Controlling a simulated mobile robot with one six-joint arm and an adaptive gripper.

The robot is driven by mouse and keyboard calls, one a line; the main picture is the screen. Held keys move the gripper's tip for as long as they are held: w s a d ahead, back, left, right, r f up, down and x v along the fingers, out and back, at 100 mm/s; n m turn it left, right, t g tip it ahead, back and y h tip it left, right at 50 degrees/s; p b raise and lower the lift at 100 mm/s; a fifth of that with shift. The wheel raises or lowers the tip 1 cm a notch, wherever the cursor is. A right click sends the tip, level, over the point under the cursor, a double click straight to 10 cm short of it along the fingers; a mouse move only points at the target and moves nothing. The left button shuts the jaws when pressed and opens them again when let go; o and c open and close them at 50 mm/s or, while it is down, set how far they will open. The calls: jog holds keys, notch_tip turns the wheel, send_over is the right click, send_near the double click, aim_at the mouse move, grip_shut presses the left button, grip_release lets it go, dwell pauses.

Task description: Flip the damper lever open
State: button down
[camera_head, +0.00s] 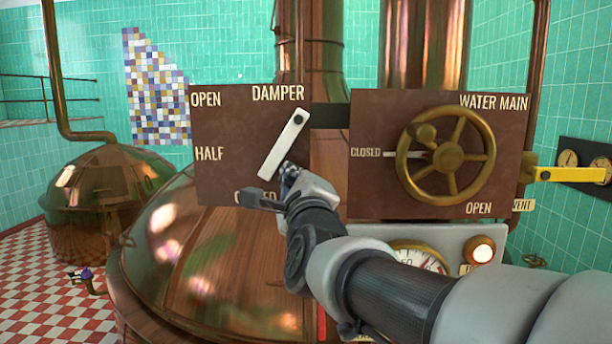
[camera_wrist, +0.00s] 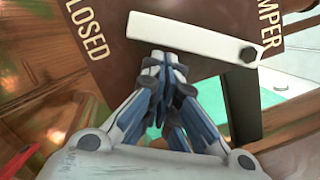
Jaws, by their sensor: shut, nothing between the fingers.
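The damper plate (camera_head: 225,130) is dark brown, with OPEN at top left, HALF at mid left and CLOSED at the bottom, partly covered by my gripper. The white damper lever (camera_head: 284,144) hangs from a dark pivot at the plate's upper right and slants down-left, its free end between HALF and CLOSED. My gripper (camera_head: 288,170) is shut and empty, at the lower right side of the lever's free half. In the wrist view the closed fingertips (camera_wrist: 164,60) are at the long edge of the lever (camera_wrist: 190,36); I cannot tell whether they touch.
A WATER MAIN plate with a brass handwheel (camera_head: 446,154) is to the right. A yellow lever (camera_head: 570,174) sticks out beyond it. A gauge (camera_head: 418,258) and a lit lamp (camera_head: 481,250) are below. A copper kettle (camera_head: 190,262) bulges below the damper plate.

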jog(key=shift+a+b, duration=0.15)
jog(key=shift+b, duration=0.15)
jog(key=shift+a+m+b, duration=0.2)
jog(key=shift+m+b, duration=0.15)
jog(key=shift+m, duration=0.15)
